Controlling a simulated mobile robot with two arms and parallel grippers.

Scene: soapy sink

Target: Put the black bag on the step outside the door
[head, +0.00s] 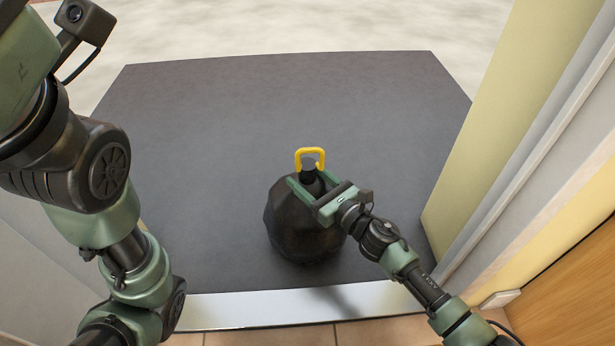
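The black bag (296,232) is a dark, rounded, faceted sack with a narrow neck and a yellow handle loop (310,150) standing up on top. It rests upright on the dark grey step (220,130), near the door sill. My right gripper (308,178) reaches in from the lower right at the bag's neck. Its two green fingers are spread wide, one on each side of the neck, below the yellow loop. Contact with the neck cannot be made out. My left arm fills the left side, and its gripper is out of the picture.
A pale metal sill (290,307) crosses the front of the step, with tiled floor (270,338) on the near side. A yellowish door frame (490,130) stands to the right. The step is clear behind the bag. Pale ground (290,25) lies beyond.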

